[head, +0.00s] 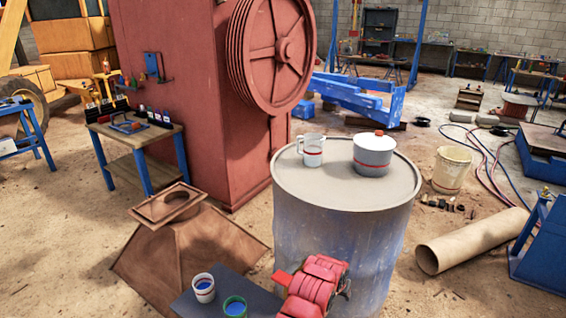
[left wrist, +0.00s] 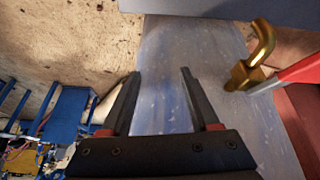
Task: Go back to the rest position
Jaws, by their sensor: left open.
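My left gripper (left wrist: 160,73) shows in the left wrist view. Its two dark fingers are apart, with nothing between them. Behind the fingers is a worn blue-grey surface that looks like the drum. A brass padlock-like piece (left wrist: 240,75) and a red bar (left wrist: 300,70) are to the right of the fingers, apart from them. In the head view I cannot clearly make out either gripper. The right gripper does not show.
In front are a red device (head: 317,285) and a dark shelf (head: 250,289) with two cups (head: 204,288). A rusty hopper (head: 180,250) stands left; a pipe (head: 470,240) lies right.

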